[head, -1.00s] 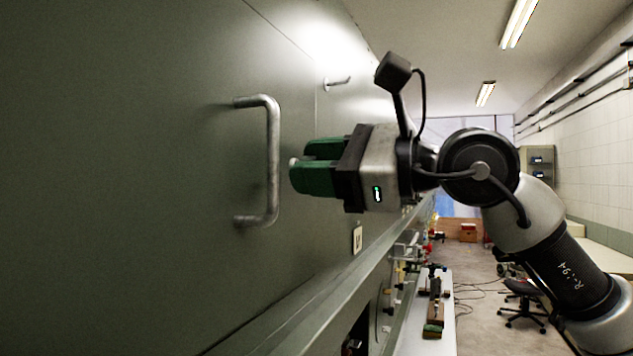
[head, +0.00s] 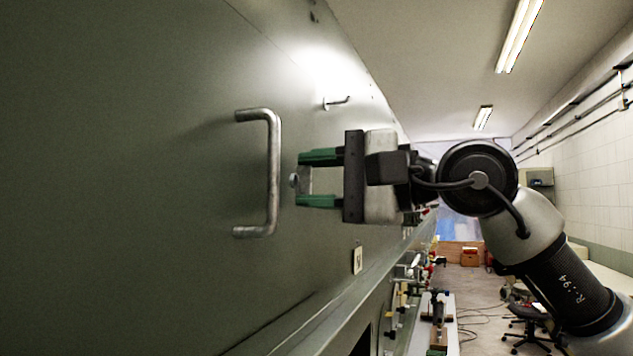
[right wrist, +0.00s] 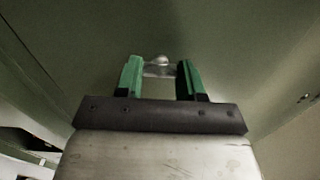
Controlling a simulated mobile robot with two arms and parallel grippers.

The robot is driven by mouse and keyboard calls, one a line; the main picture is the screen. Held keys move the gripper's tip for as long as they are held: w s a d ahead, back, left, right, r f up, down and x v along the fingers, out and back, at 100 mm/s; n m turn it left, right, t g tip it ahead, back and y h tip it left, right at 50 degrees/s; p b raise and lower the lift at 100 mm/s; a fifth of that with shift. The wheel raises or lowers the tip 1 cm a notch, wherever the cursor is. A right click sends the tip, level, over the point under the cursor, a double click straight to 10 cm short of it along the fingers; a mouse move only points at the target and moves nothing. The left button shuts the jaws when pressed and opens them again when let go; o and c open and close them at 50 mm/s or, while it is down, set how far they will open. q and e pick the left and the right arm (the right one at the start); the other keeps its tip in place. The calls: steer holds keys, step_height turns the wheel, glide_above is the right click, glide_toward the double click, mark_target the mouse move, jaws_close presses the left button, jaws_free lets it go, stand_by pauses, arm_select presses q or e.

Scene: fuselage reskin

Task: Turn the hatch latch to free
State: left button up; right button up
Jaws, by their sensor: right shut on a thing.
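My right gripper (head: 318,180) reaches to the green panel wall from the right, its two green fingers one above the other. It is shut on the hatch latch (head: 294,181), a small metal piece with a rounded end just past the fingertips. In the right wrist view, the latch (right wrist: 158,69) shows as a pale metal piece spanning the space between the fingers (right wrist: 160,78). The fingers hide part of it. My left gripper is in neither view.
A U-shaped metal handle (head: 273,175) stands out from the panel just left of my right gripper. A smaller handle (head: 337,102) is farther along. A small label (head: 357,260) sits below. A ledge runs underneath, and a bench (head: 440,310) stands beyond.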

steer(key=shift+n, duration=0.7)
steer(key=o, duration=0.9)
steer(key=shift+s, duration=0.1)
steer(key=shift+o, duration=0.2)
steer(key=shift+d, duration=0.1)
steer(key=b+v, duration=0.4)
steer(key=v, duration=0.6)
steer(key=shift+d, duration=0.35)
steer(key=shift+s, duration=0.1)
